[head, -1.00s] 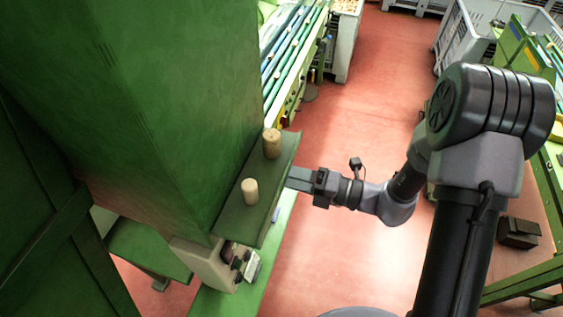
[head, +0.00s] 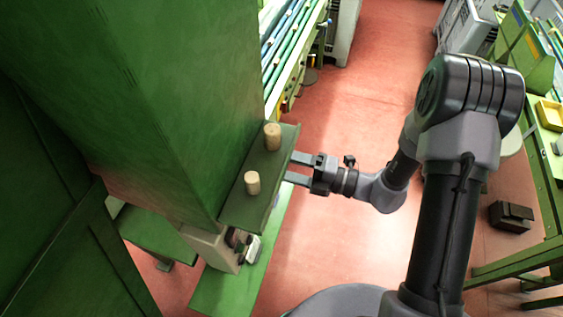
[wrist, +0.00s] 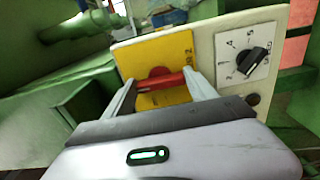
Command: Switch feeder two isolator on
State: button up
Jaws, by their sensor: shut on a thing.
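In the wrist view a red isolator handle (wrist: 161,82) sits on a yellow plate (wrist: 173,49), whose partly hidden lettering ends in a 2. The red bar lies nearly level in that picture. My gripper (wrist: 159,79) has one finger at each end of the bar and is shut on it. In the head view my gripper (head: 292,168) reaches left to the green ledge, which hides the fingertips, the handle and the yellow plate. I cannot read an on or off mark.
A black rotary knob (wrist: 252,62) with a numbered dial is right of the yellow plate on the pale panel (wrist: 229,40). Two corks (head: 272,137) (head: 252,183) stand on the green ledge (head: 262,204) above my fingers. Red floor (head: 340,120) is open behind my arm.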

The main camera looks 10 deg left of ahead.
jog(key=o, duration=1.4)
jog(key=shift+c, duration=0.2)
jog(key=s+d+b, duration=0.1)
jog(key=d, duration=1.6)
jog(key=shift+s+d, duration=0.15)
jog(key=shift+d, duration=0.05)
